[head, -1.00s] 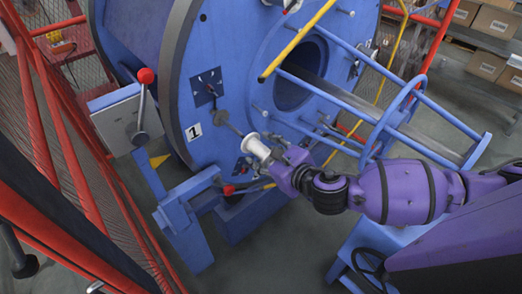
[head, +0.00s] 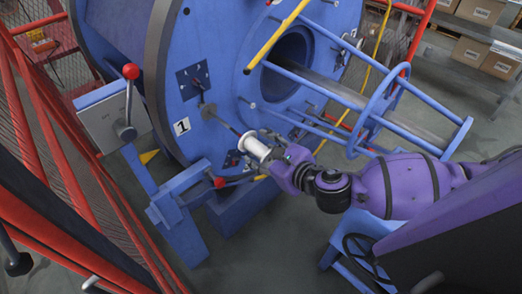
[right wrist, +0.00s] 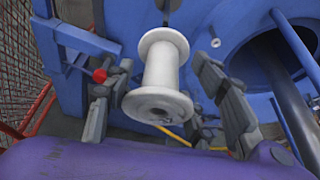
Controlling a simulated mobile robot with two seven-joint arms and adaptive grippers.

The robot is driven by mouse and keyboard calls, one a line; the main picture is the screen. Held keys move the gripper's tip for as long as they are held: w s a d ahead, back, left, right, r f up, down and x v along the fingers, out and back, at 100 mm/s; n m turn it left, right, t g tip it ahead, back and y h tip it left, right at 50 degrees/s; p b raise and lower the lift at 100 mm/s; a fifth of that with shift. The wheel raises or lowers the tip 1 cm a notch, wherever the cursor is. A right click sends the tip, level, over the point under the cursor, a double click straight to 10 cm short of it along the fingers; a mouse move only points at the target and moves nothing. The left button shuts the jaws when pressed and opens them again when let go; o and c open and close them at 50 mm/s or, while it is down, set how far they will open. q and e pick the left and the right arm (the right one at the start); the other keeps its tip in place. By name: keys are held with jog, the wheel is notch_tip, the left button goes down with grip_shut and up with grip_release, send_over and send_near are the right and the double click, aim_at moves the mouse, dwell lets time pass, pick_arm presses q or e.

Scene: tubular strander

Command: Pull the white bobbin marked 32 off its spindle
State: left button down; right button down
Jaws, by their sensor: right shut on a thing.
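The white bobbin (head: 254,148) is a spool with two flanges, beside the lower part of the blue drum face in the head view. In the right wrist view the bobbin (right wrist: 161,68) has its near flange and dark centre hole towards me. No number is readable on it. My right gripper (head: 270,152) is shut on the bobbin, with a finger on each side in the right wrist view (right wrist: 165,98). A thin dark spindle (head: 226,125) runs from the drum face to the bobbin's far end. Whether its tip is still inside is hidden. My left gripper is not in view.
A blue tubular cage (head: 390,105) sticks out of the drum to the right. A yellow bar (head: 277,35) crosses the drum above. A red-knobbed lever (head: 130,72) and red mesh fence stand left. Grey floor is open below.

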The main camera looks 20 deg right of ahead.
jog(key=shift+s+d, duration=0.3)
jog(key=shift+s, duration=0.45)
jog(key=shift+s+d, duration=0.35)
jog(key=shift+s, duration=0.45)
jog(key=shift+s+d, duration=0.3)
jog(key=shift+s, duration=0.45)
